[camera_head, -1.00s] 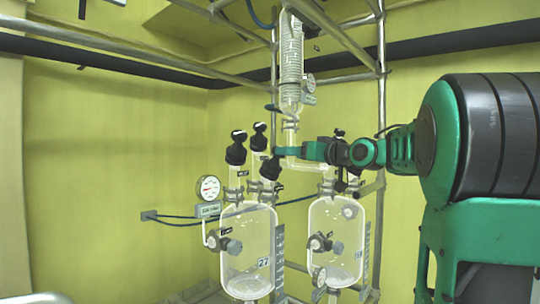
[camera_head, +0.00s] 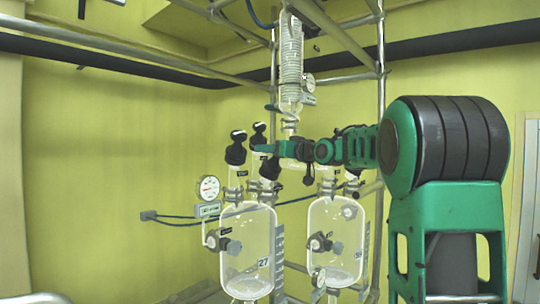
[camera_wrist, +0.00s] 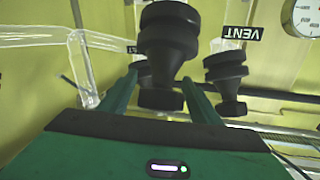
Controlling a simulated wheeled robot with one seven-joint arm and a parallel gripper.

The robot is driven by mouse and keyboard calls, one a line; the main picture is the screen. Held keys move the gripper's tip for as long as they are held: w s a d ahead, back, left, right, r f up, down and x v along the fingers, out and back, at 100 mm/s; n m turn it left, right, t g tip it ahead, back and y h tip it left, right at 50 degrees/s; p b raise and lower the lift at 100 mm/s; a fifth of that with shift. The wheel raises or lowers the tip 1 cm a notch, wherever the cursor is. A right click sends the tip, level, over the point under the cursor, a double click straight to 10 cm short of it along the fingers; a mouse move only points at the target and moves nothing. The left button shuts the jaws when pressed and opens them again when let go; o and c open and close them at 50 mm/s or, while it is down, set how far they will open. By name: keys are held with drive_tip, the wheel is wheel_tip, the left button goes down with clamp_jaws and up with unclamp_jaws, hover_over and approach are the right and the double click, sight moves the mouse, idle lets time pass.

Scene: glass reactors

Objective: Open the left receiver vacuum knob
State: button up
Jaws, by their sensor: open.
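The left receiver (camera_head: 247,255) is a clear glass vessel in the head view. Several black knobs stand on its top: one at the left (camera_head: 236,150), one in the middle (camera_head: 259,130) and one lower right (camera_head: 270,167). My gripper (camera_head: 258,148) is among these knobs, coming from the right. In the wrist view my gripper (camera_wrist: 160,92) is open, and a large black knob (camera_wrist: 168,35) shows between and beyond its fingers. Contact cannot be told. Another black knob (camera_wrist: 226,70) is right of the fingers, near an upside-down VENT label (camera_wrist: 243,33). No vacuum label is readable.
The right receiver (camera_head: 335,235) stands close beside the left one. A pressure gauge (camera_head: 209,187) is at the left receiver's left side. A coiled glass condenser (camera_head: 290,60) hangs above, within metal frame tubes (camera_head: 381,100). The left wall side is clear.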

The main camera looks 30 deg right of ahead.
drive_tip(key=c, duration=1)
drive_tip(key=shift+d, duration=0.2)
drive_tip(key=shift+c, duration=0.3)
drive_tip(key=shift+a, duration=0.15)
drive_tip(key=shift+n+y, duration=0.5)
drive_tip(key=n+y, duration=0.1)
drive_tip(key=n+g+y, duration=0.1)
drive_tip(key=n+y, duration=0.2)
drive_tip(key=n, duration=0.1)
drive_tip(key=shift+s+a+g+y, duration=0.1)
drive_tip(key=shift+a+g+y, duration=0.2)
drive_tip(key=shift+a+y, duration=0.1)
drive_tip(key=shift+s+a+n+g+y, duration=0.2)
drive_tip(key=shift+n+g+y, duration=0.5)
drive_tip(key=shift+n, duration=0.25)
drive_tip(key=shift+s+a+n+g+y, duration=0.1)
drive_tip(key=shift+a+n+g+y, duration=0.1)
drive_tip(key=shift+n+g+y, duration=0.55)
drive_tip(key=shift+s+a+n+g+y, duration=0.2)
drive_tip(key=shift+n+g+y, duration=0.25)
drive_tip(key=shift+n+y, duration=0.6)
drive_tip(key=shift+n+g, duration=0.4)
drive_tip(key=shift+n, duration=0.25)
